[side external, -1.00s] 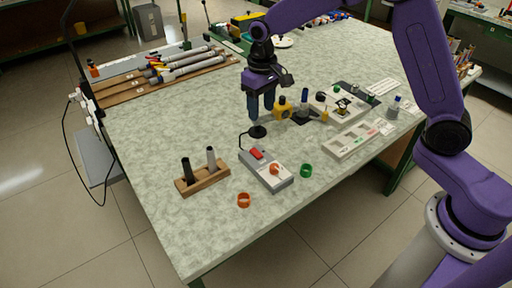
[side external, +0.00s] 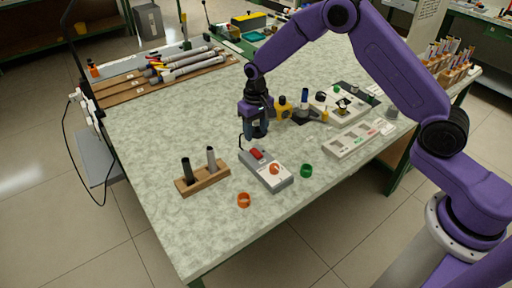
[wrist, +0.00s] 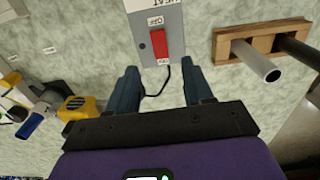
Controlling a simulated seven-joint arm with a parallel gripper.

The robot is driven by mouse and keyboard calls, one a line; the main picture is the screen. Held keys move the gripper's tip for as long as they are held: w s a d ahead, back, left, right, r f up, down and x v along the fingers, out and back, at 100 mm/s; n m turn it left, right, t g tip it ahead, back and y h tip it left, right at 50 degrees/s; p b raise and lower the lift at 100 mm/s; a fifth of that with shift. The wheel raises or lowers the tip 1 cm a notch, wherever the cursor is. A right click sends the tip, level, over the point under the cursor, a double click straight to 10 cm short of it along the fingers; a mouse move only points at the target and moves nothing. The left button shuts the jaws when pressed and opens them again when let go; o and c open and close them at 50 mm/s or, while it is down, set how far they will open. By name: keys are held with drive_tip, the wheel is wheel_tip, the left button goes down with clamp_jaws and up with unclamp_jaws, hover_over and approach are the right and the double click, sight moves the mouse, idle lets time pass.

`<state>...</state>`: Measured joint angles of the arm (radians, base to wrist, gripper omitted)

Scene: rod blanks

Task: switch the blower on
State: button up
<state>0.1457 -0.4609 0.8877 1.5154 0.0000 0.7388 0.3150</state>
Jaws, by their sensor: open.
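A grey control box (side external: 281,183) with an orange dial (side external: 274,169) and a red rocker switch (side external: 257,154) lies on the bench. In the wrist view, the red switch (wrist: 160,43) stands between "OFF" and "ON" labels on the box (wrist: 142,22), and the word "HEAT" shows at the top edge. Which way the rocker is tipped I cannot tell. My gripper (side external: 256,134) is open and empty, pointing down just behind the switch end of the box. In the wrist view, my open fingers (wrist: 162,80) are spread below that end, with a black cable (wrist: 163,80) between them.
A wooden block (side external: 216,177) with two upright rods stands left of the box. An orange ring (side external: 243,200) and a green ring (side external: 306,171) lie nearby.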

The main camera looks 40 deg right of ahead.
sight(256, 152)
wheel_tip(256, 152, down, 8)
drive_tip(key=shift+r, duration=0.1)
idle(0.4)
